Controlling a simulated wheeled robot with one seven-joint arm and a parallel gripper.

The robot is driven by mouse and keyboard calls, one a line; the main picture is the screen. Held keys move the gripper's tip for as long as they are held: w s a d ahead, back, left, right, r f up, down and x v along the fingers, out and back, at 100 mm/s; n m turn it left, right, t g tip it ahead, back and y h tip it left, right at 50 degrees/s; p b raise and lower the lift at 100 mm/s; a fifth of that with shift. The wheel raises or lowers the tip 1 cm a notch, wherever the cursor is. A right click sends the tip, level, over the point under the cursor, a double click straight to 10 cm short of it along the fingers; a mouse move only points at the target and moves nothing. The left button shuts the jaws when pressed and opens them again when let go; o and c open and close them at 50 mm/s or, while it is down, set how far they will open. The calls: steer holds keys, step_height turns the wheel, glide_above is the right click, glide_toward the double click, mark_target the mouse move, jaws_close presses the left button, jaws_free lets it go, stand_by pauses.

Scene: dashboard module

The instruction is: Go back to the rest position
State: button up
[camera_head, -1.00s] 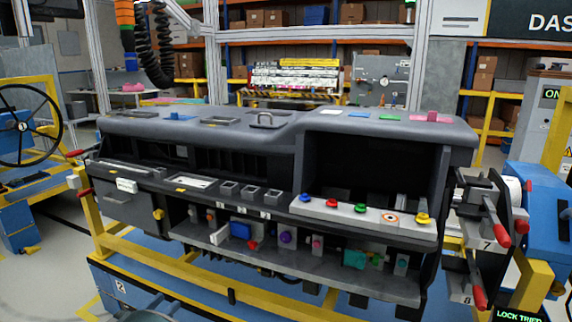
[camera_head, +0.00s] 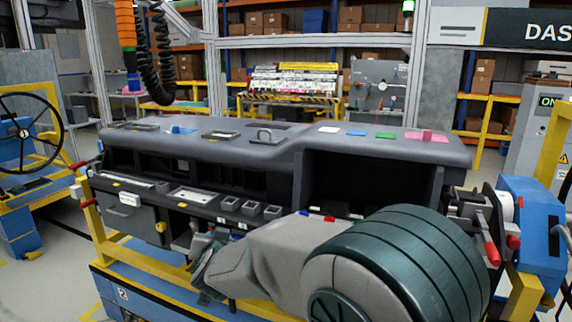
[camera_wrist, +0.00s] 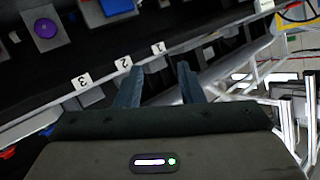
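My arm crosses the lower right of the head view, in front of the dashboard module (camera_head: 240,150). My gripper (camera_head: 205,270) is at the lower middle left there, in front of the module's lower left part, and its fingers are hard to make out. In the wrist view my gripper (camera_wrist: 160,88) shows two dark fingers apart with nothing between them. Beyond the fingertips is a ledge with labels 1 (camera_wrist: 158,47), 2 (camera_wrist: 123,63) and 3 (camera_wrist: 81,81). A purple round knob (camera_wrist: 45,28) sits at the upper left. My arm hides most of the coloured button row.
A yellow frame (camera_head: 145,268) runs along the module's front. A steering wheel (camera_head: 25,130) stands at the far left. Red-handled levers (camera_head: 491,252) and a blue unit (camera_head: 533,220) are on the right, close to my arm. Shelves with boxes are behind.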

steer(key=s+d+g+h+p, duration=0.3)
steer(key=s+d+g+p, duration=0.3)
steer(key=s+d, duration=2.1)
steer(key=d+r+g, duration=0.1)
steer(key=d+g, duration=0.3)
steer(key=g, duration=0.1)
steer(key=shift+s+n, duration=0.4)
